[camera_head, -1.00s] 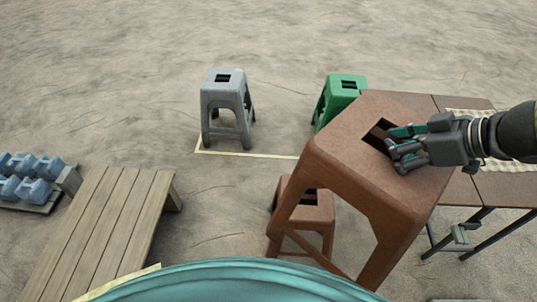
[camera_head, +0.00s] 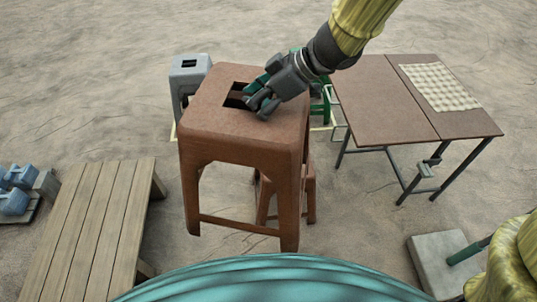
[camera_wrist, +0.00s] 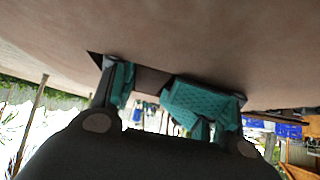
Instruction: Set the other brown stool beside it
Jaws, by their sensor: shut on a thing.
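A brown stool (camera_head: 215,118) hangs upright in the middle of the head view, close to the camera. My gripper (camera_head: 258,98) is shut on this stool at the slot in its seat. In the wrist view the brown seat (camera_wrist: 200,40) fills the top, with the teal finger pads at the slot. A second brown stool (camera_head: 311,195) stands on the ground behind the held one, mostly hidden by it. A grey stool (camera_head: 188,68) stands farther back, partly covered by the held stool. A green stool (camera_head: 318,108) is behind my gripper, mostly hidden.
A brown folding table (camera_head: 390,105) with a checked cloth (camera_head: 438,87) stands at the right. A low wooden platform (camera_head: 95,215) is at the left, with blue-grey blocks (camera_head: 17,178) beyond it. A grey base (camera_head: 440,262) lies at the lower right. Open sand lies at the back.

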